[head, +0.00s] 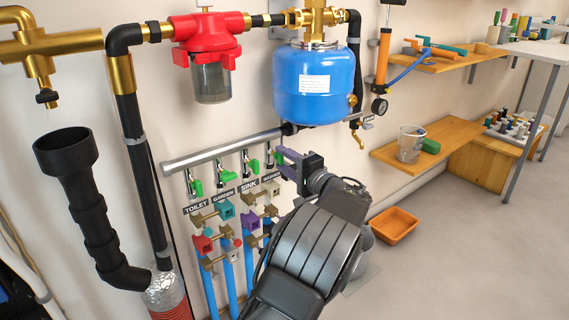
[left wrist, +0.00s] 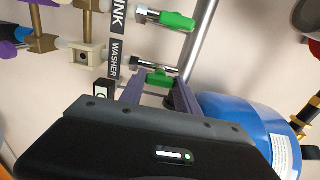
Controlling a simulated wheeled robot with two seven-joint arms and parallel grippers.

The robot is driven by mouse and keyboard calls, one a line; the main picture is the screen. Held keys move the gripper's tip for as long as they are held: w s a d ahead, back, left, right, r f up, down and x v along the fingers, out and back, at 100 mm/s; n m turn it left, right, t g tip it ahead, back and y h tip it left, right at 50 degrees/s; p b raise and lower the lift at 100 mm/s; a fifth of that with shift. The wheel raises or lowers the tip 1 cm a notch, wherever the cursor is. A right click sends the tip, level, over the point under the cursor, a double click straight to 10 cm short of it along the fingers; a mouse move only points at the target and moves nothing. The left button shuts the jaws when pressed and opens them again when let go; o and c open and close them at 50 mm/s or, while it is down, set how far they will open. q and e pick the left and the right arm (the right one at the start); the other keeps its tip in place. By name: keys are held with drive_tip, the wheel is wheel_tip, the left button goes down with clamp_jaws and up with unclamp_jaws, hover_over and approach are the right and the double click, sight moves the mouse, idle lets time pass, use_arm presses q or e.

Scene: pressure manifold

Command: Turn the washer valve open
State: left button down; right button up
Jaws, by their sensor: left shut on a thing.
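The washer valve's green handle (left wrist: 161,83) shows in the left wrist view beside the WASHER label (left wrist: 117,60). It sits between the purple fingers of my left gripper (left wrist: 158,88), which is shut on it. In the head view my left gripper (head: 283,161) is at the right end of the row of green valves, and its fingers and arm hide most of the washer valve. The sink valve's green handle (left wrist: 177,20) is the neighbour in the left wrist view. My right gripper is not in view.
The grey manifold pipe (head: 225,148) runs above the valves. A blue tank (head: 314,84) hangs above my gripper. Coloured fittings (head: 251,221) and blue pipes lie below. An orange bin (head: 395,226) stands on the floor at right, with open floor beyond.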

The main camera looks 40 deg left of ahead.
use_arm(q)
drive_tip(key=c, duration=0.9)
unclamp_jaws()
drive_tip(key=shift+d, duration=0.15)
drive_tip(key=p+v, duration=0.2)
drive_tip(key=v, duration=0.5)
drive_tip(key=shift+s+d, duration=0.15)
drive_tip(key=shift+d, duration=0.1)
